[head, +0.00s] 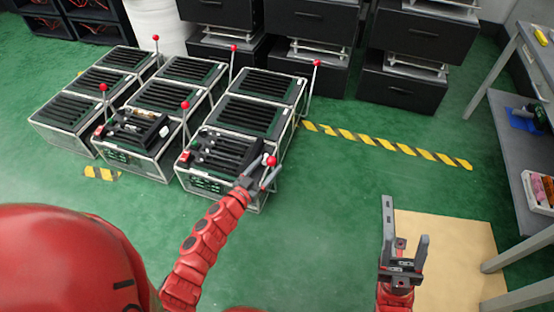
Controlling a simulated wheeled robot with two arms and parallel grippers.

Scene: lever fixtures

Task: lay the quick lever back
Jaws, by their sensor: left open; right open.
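Several box-like lever fixtures with black slotted tops stand in rows on the green floor. The lever at the front right fixture (222,153) has a red ball (271,160), lower and nearer than the other balls. I cannot tell by label which lever is the quick lever. My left gripper (264,178) is open at this front right lever, just below its ball; whether the lever's rod lies between the fingers is unclear. My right gripper (404,240) is open and empty, fingers up, far to the right of the fixtures.
Other red-ball levers (185,105) (316,63) stand up at neighbouring fixtures. Black drawer units (403,90) stand behind. A yellow-black floor strip (385,146) runs right of the fixtures. A tan board (455,250) and a grey table (505,120) are at right. Green floor between is clear.

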